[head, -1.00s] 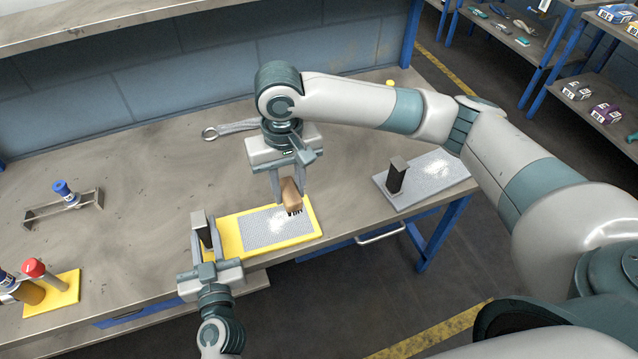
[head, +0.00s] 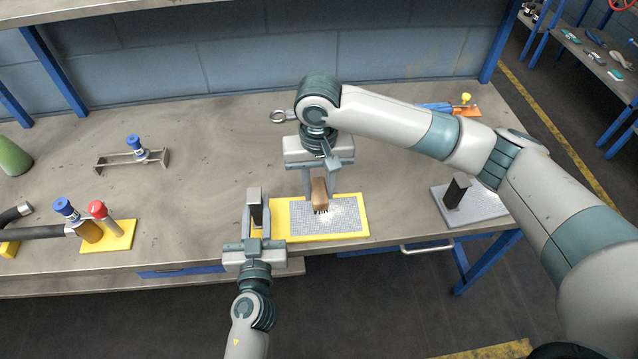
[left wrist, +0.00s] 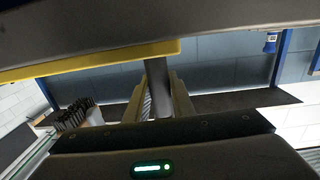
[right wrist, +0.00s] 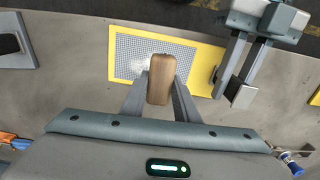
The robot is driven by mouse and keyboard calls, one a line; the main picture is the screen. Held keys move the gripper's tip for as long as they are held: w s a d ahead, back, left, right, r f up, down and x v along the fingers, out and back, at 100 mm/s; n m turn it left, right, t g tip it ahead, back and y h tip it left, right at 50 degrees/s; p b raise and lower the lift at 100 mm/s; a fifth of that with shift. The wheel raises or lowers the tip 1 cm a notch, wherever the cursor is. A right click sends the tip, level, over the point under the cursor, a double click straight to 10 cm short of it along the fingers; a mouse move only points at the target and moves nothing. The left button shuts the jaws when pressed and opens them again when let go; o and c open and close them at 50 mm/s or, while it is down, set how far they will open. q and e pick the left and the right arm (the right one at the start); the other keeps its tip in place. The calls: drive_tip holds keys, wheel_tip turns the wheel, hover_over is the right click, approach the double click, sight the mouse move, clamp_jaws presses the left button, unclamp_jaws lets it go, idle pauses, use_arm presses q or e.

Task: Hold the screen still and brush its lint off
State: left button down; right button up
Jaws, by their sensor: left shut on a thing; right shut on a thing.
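The screen is a grey mesh panel in a yellow frame (head: 362,201), lying flat at the bench's front edge. White lint (head: 343,216) lies on the mesh, mostly right of the brush in the head view. My left gripper (head: 256,225) is shut on the upright metal handle (head: 255,208) at the frame's left end; the handle also shows in the left wrist view (left wrist: 158,88). Whether the bristles touch is unclear.
A metal ring (head: 280,116) lies behind my right gripper.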

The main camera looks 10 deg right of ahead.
sight(349, 211)
wheel_tip(349, 211, down, 7)
drive_tip(key=shift+r, duration=0.2)
drive_tip(key=shift+d+f, duration=0.3)
drive_tip(key=shift+d, duration=0.45)
drive_tip(key=shift+c, duration=0.4)
drive_tip(key=shift+s+d+r, duration=0.1)
drive_tip(key=shift+s+d, duration=0.05)
drive_tip(key=shift+d, duration=2.65)
drive_tip(key=shift+d+r, duration=0.1)
drive_tip(key=shift+d, duration=0.1)
drive_tip(key=shift+a, duration=3.8)
drive_tip(key=shift+w, duration=0.55)
drive_tip(key=shift+d+f, duration=0.2)
drive_tip(key=shift+d, duration=0.15)
drive_tip(key=shift+s+d, duration=0.1)
drive_tip(key=shift+d, duration=2.9)
drive_tip(key=shift+s+d, duration=0.1)
drive_tip(key=shift+d, duration=0.3)
drive_tip(key=shift+a+r, duration=0.1)
drive_tip(key=shift+a, duration=3.65)
drive_tip(key=shift+w+r, duration=0.15)
drive_tip(key=shift+r, duration=0.45)
drive_tip(key=shift+w+r, duration=0.15)
drive_tip(key=shift+r, duration=0.45)
drive_tip(key=shift+s+r, duration=0.1)
drive_tip(key=shift+r, duration=2.85)
